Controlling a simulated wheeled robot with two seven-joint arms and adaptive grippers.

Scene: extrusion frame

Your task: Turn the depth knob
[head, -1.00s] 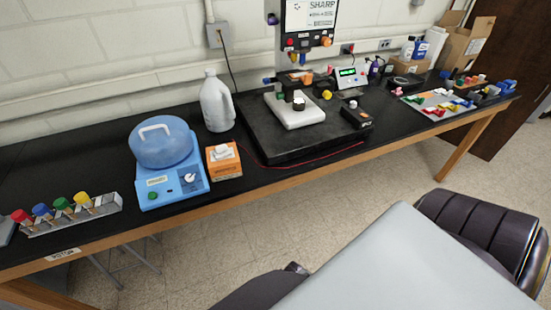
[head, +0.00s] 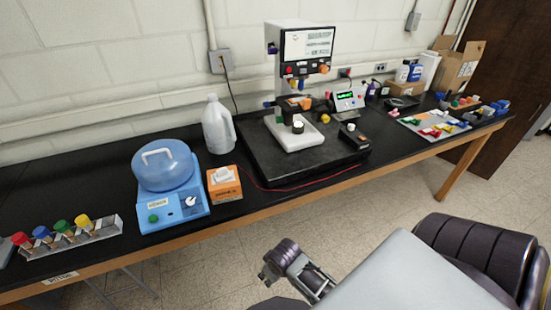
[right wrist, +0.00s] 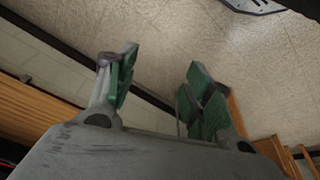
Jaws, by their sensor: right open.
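The bench machine (head: 283,75) stands behind a white work plate in the head view. Its panel carries an orange knob (head: 324,69) at the right and a red button (head: 290,70) at the left. A yellow knob (head: 326,118) sits low, right of the plate. I cannot tell which is the depth knob; no label is readable. My right gripper (right wrist: 160,85) is open and empty in the right wrist view, its green-padded fingers apart over floor. A dark jointed part of my arm shows low in the head view, well in front of the bench. My left gripper is not identifiable.
A red cable crosses the black base's front. Open floor lies before the bench.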

